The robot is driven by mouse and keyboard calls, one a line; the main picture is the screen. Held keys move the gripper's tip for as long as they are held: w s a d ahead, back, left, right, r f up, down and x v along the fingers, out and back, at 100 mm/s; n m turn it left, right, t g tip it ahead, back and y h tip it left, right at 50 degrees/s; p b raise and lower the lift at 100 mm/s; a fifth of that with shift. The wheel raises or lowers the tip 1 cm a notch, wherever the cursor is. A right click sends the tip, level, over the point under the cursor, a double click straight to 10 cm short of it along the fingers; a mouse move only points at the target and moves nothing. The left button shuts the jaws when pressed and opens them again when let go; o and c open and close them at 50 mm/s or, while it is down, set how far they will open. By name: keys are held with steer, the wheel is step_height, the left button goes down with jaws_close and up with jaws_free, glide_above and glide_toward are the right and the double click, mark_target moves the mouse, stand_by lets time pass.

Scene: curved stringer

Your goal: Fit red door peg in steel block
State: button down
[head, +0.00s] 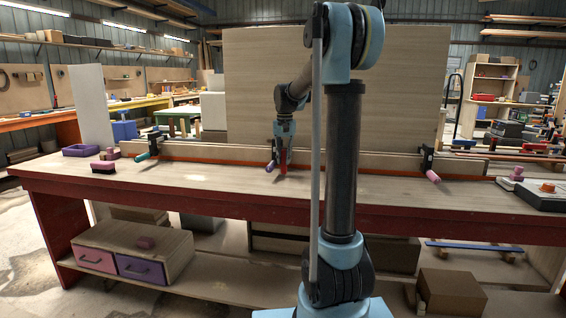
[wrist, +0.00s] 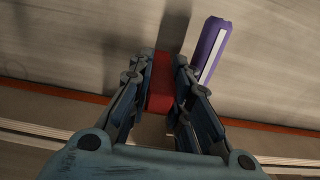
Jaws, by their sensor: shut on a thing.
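The red peg (wrist: 162,82) stands out between my gripper's fingers in the wrist view. It also shows as a small red piece (head: 283,169) below my gripper (head: 284,150) in the head view, just over or on the bench top; I cannot tell whether it touches. My gripper (wrist: 161,92) is shut on the peg, with a finger on each side of it. I cannot tell whether this is the steel block.
A purple handle (wrist: 212,48) is close beside my right finger. A purple tray (head: 80,150) and a brush (head: 103,167) lie at left. The bench front (head: 200,185) is mostly clear.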

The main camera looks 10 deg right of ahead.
steer(key=shift+f, duration=0.6)
steer(key=c, duration=1.8)
jaws_free()
step_height(320, 180, up, 12)
steer(key=shift+s+d+r, duration=0.1)
